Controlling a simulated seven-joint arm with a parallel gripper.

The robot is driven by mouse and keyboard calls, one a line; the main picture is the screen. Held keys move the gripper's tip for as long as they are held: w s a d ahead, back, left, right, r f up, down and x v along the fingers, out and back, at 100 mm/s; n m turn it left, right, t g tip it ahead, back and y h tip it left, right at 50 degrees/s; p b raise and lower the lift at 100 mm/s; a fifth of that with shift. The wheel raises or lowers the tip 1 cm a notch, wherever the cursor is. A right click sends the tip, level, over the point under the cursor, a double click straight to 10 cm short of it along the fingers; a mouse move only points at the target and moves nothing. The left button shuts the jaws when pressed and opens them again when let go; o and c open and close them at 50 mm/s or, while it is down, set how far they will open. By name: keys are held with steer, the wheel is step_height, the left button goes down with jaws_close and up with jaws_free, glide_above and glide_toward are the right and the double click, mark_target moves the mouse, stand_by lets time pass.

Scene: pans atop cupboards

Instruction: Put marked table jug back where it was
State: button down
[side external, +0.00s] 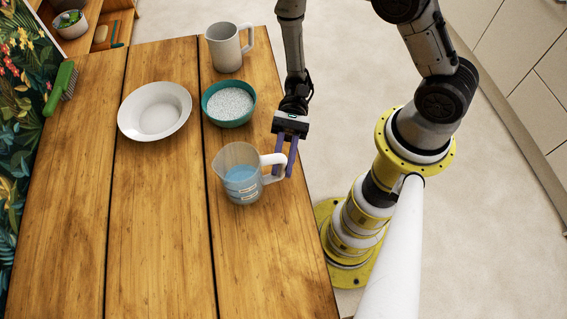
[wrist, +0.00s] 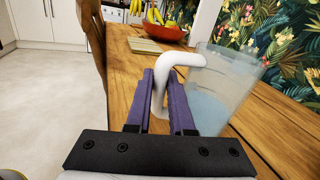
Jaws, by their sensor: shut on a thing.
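A clear jug (side external: 239,175) with blue liquid, a white handle and small marks on its side is at the right part of the wooden table (side external: 160,230). It looks upright; I cannot tell whether its base touches the table. My gripper (side external: 283,170) is shut on the jug's white handle, with purple fingers on either side of it. In the wrist view the fingers (wrist: 163,105) close around the handle, and the jug (wrist: 222,85) with its blue liquid is to the right.
A teal bowl of pale grains (side external: 228,103), a white bowl (side external: 156,111) and a grey-white mug-like jug (side external: 227,47) stand beyond the clear jug. A green brush (side external: 61,88) lies at the left edge. The near table is clear. The wrist view shows a red fruit bowl (wrist: 160,31).

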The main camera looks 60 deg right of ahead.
steer(key=shift+f, duration=0.8)
steer(key=shift+f, duration=0.1)
steer(key=c, duration=0.8)
jaws_free()
